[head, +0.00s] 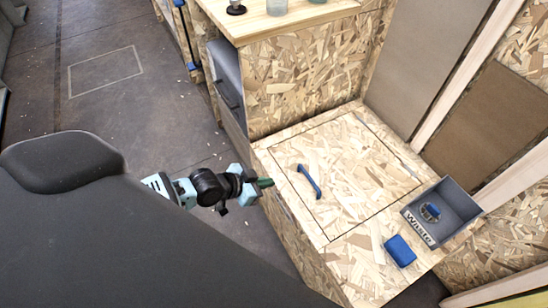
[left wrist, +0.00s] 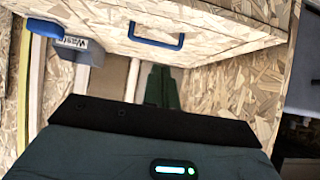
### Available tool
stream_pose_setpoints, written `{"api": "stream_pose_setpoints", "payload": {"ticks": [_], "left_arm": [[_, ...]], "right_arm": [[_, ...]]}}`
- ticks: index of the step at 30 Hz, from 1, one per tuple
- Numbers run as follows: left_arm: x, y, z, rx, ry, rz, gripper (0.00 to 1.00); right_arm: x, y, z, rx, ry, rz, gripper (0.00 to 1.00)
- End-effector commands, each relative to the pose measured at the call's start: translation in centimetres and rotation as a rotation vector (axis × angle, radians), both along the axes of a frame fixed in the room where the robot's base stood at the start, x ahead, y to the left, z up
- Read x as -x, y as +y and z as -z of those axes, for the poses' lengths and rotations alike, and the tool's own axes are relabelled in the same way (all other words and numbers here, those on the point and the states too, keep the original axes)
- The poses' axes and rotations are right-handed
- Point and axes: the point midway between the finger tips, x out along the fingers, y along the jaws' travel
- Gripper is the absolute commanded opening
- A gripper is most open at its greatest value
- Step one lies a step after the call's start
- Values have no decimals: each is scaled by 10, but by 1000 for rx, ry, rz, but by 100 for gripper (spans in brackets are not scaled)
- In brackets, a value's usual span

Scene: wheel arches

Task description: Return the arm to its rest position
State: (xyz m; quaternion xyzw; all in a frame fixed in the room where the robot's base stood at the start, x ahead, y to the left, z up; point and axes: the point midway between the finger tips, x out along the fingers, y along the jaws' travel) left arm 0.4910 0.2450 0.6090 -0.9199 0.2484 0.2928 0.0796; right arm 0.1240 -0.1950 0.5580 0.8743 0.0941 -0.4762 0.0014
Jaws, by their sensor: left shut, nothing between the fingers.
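My left arm comes in from the left in the head view. Its gripper (head: 264,183) is at the left edge of the wooden bench box, with green fingers shut and empty. In the left wrist view the green fingers (left wrist: 162,88) lie close together with nothing between them. A blue handle (head: 309,181) on the hatch lid (head: 350,165) is to the right of the gripper and apart from it. The handle also shows in the left wrist view (left wrist: 156,42). My right gripper is not in view.
A grey bin labelled Waste (head: 462,206) holds a small blue object (head: 430,211). A blue block (head: 400,251) lies beside it on the wooden top. A higher wooden counter (head: 310,15) with glass jars stands behind. The dark floor (head: 100,110) at left is mostly clear.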

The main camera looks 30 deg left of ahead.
Motion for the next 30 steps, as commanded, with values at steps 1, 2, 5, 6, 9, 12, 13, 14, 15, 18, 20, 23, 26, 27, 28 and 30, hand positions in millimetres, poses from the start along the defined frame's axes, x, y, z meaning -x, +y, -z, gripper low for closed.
{"api": "stream_pose_setpoints", "payload": {"ticks": [1, 2, 5, 6, 9, 12, 13, 14, 15, 18, 20, 23, 26, 27, 28, 30], "left_arm": [[1, 0, 0, 0, 0, 0, 0], [2, 1, -1, 1, -1, 0, 0], [2, 1, -1, 1, -1, 0, 0], [2, 1, -1, 1, -1, 0, 0], [1, 1, -1, 1, -1, 0, 0], [3, 0, 0, 2, 1, 0, 0], [5, -1, 1, 3, 4, 0, 0], [8, -3, 3, 6, 7, 0, 0], [15, -7, 7, 10, 15, -1, 0], [43, -21, 21, 28, 43, -6, 0], [67, -32, 31, 41, 66, -13, 0], [111, -48, 45, 60, 107, -38, 0], [155, -59, 54, 70, 146, -72, 0], [172, -63, 57, 71, 163, -88, 0], [185, -65, 58, 72, 175, -102, 0], [214, -68, 61, 69, 205, -134, 0]], "right_arm": [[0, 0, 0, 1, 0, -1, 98], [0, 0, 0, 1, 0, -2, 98], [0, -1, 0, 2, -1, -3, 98], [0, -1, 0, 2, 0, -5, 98], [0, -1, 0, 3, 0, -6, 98], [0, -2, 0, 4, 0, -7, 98], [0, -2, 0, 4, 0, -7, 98], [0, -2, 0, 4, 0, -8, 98], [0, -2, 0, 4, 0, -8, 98], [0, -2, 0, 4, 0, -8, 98], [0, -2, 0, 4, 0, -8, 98], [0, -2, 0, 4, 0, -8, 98], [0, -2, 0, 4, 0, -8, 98], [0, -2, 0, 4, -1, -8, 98], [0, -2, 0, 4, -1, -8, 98], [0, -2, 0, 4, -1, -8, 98]]}}
